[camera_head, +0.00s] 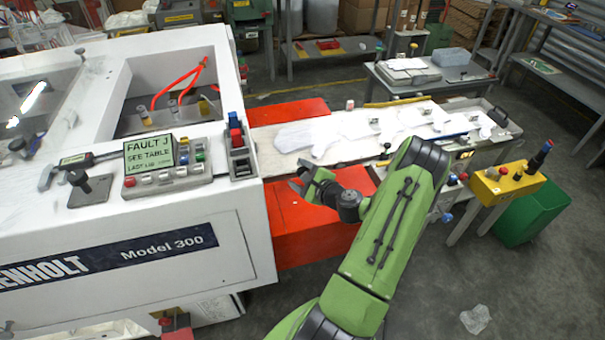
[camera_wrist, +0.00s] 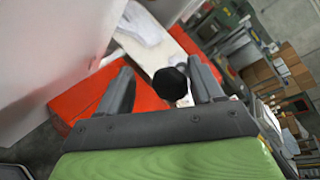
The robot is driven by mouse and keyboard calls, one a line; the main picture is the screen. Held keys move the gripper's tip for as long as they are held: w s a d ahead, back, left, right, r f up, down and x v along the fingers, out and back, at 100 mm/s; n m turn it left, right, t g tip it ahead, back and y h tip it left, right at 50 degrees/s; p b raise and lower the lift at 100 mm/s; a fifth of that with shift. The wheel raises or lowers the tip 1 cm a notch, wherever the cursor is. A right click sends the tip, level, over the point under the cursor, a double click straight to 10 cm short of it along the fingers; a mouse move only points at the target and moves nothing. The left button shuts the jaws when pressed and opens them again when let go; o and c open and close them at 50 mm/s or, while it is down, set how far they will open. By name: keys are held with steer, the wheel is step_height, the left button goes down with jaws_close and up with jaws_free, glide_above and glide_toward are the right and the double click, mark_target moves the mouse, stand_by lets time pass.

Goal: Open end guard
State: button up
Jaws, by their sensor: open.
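The white Model 300 machine (camera_head: 130,235) fills the left of the head view. Red panels (camera_head: 305,235) stand at its right end, below and behind the conveyor; which part is the end guard is not clear. My gripper (camera_head: 303,182) is in front of these panels, near the machine's end. In the wrist view my gripper (camera_wrist: 160,68) has its two fingers wide apart. A black knob (camera_wrist: 172,84) shows between the fingers there, apparently not gripped; its distance is unclear. A red panel (camera_wrist: 75,103) lies beyond the left finger.
A pale conveyor (camera_head: 350,150) with white gloves runs right from the machine. A control panel (camera_head: 165,175) reads "FAULT J SEE TABLE". A yellow button box (camera_head: 505,185) and green bin (camera_head: 530,213) stand at right. Crumpled plastic (camera_head: 475,319) lies on otherwise clear floor.

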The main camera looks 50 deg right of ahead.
steer(key=shift+d+r, duration=0.1)
steer(key=b+v, duration=0.1)
steer(key=v, duration=1.4)
steer(key=shift+s, duration=0.35)
